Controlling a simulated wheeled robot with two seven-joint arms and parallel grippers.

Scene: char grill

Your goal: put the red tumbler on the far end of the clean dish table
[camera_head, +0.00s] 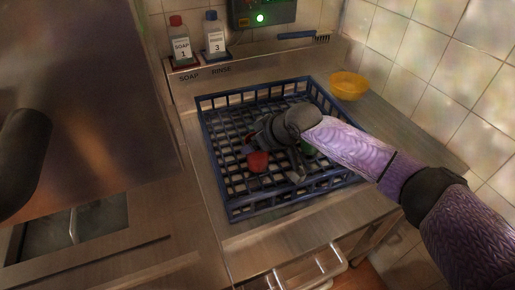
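The red tumbler (258,161) is in the blue wire dish rack (212,170), left of the rack's centre. Only its rounded red part shows clearly. My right gripper (277,153) reaches in from the right over the rack, with its dark wrist above and to the right of the tumbler. Its fingers point down close to the tumbler; whether they touch it or are open or shut is unclear. The clean dish table (395,125) is the steel surface running to the right behind my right arm. My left gripper is not in view.
A yellow bowl (348,86) stands on the steel behind the rack. A green item (308,147) is partly hidden under my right arm. Soap (180,42) and rinse (214,38) bottles and a blue-handled brush (300,36) are at the back. The tiled wall bounds the right.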

